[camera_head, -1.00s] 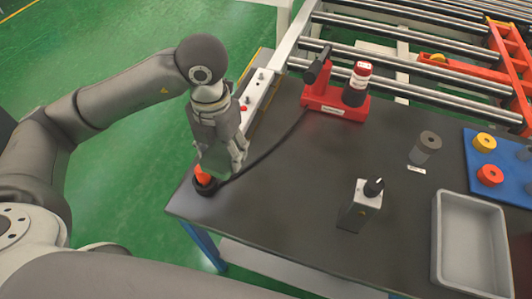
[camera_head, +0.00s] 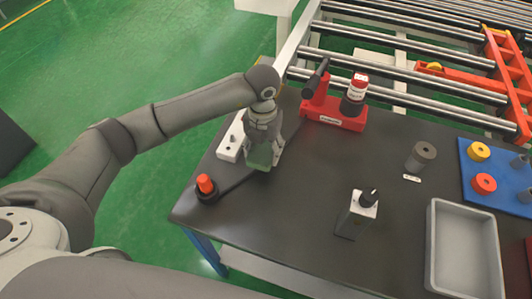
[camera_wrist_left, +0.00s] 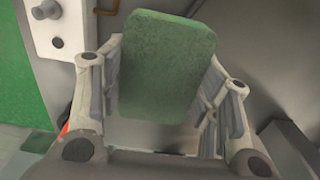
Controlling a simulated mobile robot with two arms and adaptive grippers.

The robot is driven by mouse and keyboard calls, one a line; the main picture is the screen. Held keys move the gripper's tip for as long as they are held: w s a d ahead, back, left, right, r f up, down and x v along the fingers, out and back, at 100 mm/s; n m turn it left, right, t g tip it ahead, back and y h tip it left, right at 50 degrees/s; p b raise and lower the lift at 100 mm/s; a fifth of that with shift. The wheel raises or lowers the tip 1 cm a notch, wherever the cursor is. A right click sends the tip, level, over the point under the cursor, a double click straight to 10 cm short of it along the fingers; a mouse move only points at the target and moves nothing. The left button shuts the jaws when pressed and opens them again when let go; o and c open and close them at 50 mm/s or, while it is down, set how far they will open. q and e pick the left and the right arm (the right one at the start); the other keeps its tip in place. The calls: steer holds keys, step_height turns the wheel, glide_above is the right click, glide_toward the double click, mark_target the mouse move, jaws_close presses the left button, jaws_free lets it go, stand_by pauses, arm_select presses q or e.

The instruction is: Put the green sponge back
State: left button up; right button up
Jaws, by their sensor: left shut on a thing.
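The green sponge (camera_head: 258,156) is between the fingers of my left gripper (camera_head: 264,150), over the left part of the dark table. In the left wrist view the sponge (camera_wrist_left: 168,62) is a rounded green block standing between the two fingers of the left gripper (camera_wrist_left: 165,95), which is shut on it. In the head view the gripper hides part of the sponge, and I cannot tell whether its lower edge touches the table. My right gripper is not in view.
An orange-topped black holder (camera_head: 207,192) stands near the table's left corner. A white block with knobs (camera_head: 231,146) is just left of the gripper. A red stand (camera_head: 335,117), a switch box (camera_head: 355,218), a grey cylinder (camera_head: 421,156), a blue board (camera_head: 500,190) and a grey tray (camera_head: 432,245) lie rightward.

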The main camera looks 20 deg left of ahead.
mark_target(266, 155)
arm_select(q)
steer(key=shift+w+d+f, duration=0.25)
steer(key=shift+w+f, duration=0.25)
steer(key=shift+f, duration=0.2)
step_height(266, 155, down, 2)
steer(key=shift+f+p, duration=0.1)
steer(key=shift+p, duration=0.6)
steer(key=shift+f, duration=0.45)
steer(key=shift+f, duration=0.1)
steer(key=o, duration=1)
